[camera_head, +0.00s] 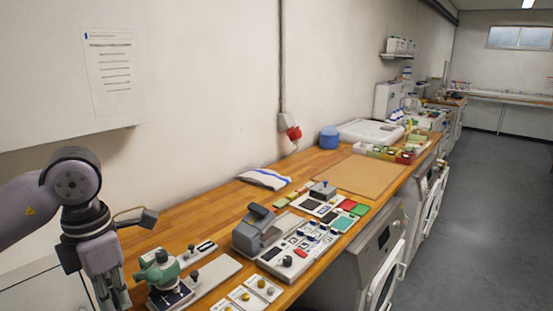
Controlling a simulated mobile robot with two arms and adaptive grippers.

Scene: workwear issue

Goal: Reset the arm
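My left arm comes in at the left edge, with a grey wrist joint and a gripper (112,292) pointing down. The gripper is beside the near left end of the wooden worktop (200,232). Its fingertips run to the bottom edge of the picture, so I cannot tell whether it is open or shut. No object is visible in it. My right arm and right gripper are not in view.
A green-and-grey device (158,270) stands close right of my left gripper. A grey press-like machine (254,230) and a panel with buttons (300,245) are farther right. A folded white-and-blue cloth (265,179) lies by the wall. Open floor (470,210) is at right.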

